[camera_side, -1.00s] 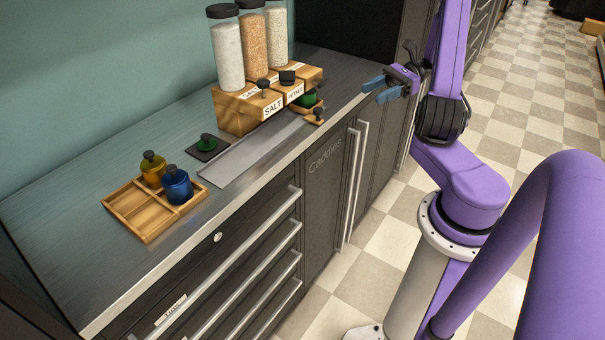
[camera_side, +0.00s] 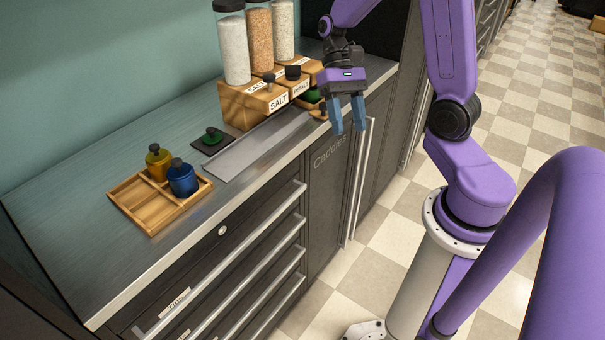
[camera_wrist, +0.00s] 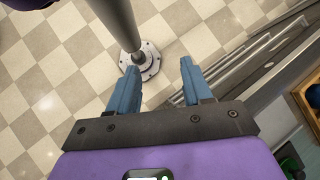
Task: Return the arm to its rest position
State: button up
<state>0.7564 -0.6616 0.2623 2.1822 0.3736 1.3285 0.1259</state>
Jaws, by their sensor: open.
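My gripper (camera_side: 347,115) is open and empty, its blue fingers pointing down near the front edge of the counter in the side view. In the wrist view my gripper (camera_wrist: 163,82) shows two blue fingers apart with only floor and my arm's stand between them. The upper arm is raised and the forearm reaches to the left over the counter's right end.
The counter (camera_side: 70,235) holds a wooden tray (camera_side: 150,208) with a yellow bottle (camera_side: 158,162) and a blue bottle (camera_side: 182,178). Wooden boxes (camera_side: 245,105) carry tall jars (camera_side: 234,48). Drawer handles (camera_side: 250,235) stick out in front.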

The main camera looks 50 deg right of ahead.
jog(key=s+a+r+n+t+h, duration=0.1)
jog(key=s+a+n+t+h, duration=0.1)
jog(key=s+n, duration=0.4)
jog(key=s+a+n+t+h, duration=0.2)
jog(key=s+a+n+t, duration=0.2)
jog(key=n, duration=0.7)
jog(key=s+a, duration=0.2)
jog(key=a, duration=0.1)
jog(key=shift+s+a+r+n+h, duration=0.15)
jog(key=shift+s+r+n+h, duration=0.15)
jog(key=shift+s+r, duration=0.1)
